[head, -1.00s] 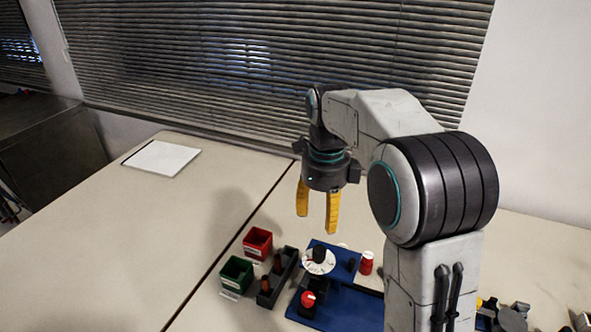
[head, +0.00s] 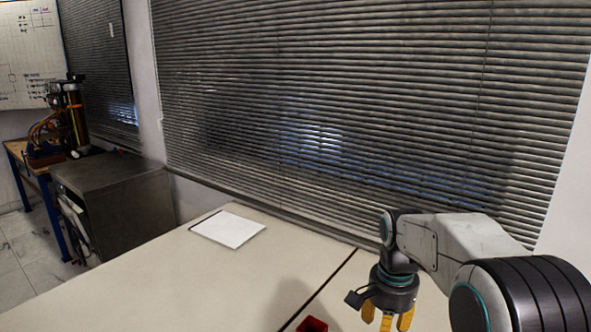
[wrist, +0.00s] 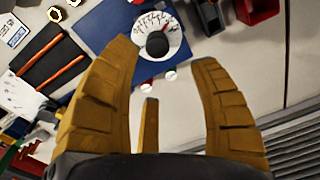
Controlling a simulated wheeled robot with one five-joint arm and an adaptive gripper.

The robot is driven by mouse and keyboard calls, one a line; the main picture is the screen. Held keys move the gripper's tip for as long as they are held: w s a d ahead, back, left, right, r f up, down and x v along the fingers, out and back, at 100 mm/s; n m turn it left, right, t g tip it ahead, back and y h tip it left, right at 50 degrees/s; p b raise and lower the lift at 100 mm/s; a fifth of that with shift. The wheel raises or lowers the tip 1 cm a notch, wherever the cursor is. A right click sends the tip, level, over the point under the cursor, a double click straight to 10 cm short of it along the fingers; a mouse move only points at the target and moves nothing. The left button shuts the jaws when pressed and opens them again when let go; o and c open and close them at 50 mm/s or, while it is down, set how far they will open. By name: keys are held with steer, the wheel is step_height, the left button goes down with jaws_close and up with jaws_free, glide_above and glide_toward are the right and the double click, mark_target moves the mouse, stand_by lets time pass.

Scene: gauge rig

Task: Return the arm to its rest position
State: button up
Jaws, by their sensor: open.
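My gripper (head: 387,318) is at the lower right of the head view, pointing down, with its yellow fingers partly cut off by the lower edge. In the wrist view my gripper (wrist: 168,75) has its yellow fingers spread apart with nothing between them. Beyond the fingers lies a blue board (wrist: 108,22) with a white dial (wrist: 172,27) that has a dark knob. My gripper is above the table and apart from the dial. The blue board and dial are out of the head view.
A red bin (head: 312,325) shows at the head view's lower edge; it also shows in the wrist view (wrist: 257,8). A white sheet (head: 228,229) lies on the table (head: 215,285), whose left part is clear. Blinds (head: 330,110) stand behind. A grey cabinet (head: 115,205) is at left.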

steer(key=s+r+n+t, duration=0.1)
steer(key=s+n+t, duration=0.2)
steer(key=s+n, duration=0.7)
steer(key=shift+s+r, duration=0.4)
steer(key=shift+s, duration=5.6)
